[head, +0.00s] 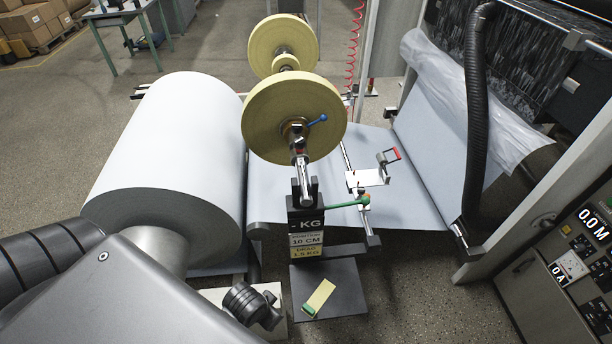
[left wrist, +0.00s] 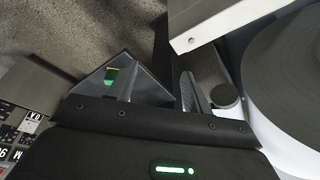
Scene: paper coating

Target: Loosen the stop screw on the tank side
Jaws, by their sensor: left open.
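A black ribbed knob (head: 250,304) stands on a pale block low in the head view, just right of my left arm. I cannot tell from the picture alone whether it is the tank-side stop screw. A round dark knob also shows in the left wrist view (left wrist: 225,96), beside a pale frame. My left gripper (left wrist: 157,88) is open in the left wrist view, with a gap between its fingers. The knob is to the right of the right-hand finger, outside the gap. In the head view my left gripper is not visible. My right gripper is in neither view.
A large white paper roll (head: 180,140) stands close to my left arm. Yellow discs (head: 295,115) rise on a post in the middle. A dark floor plate (head: 340,285) bears a yellow block. A control panel (head: 570,270) stands at right. Floor is free in front of it.

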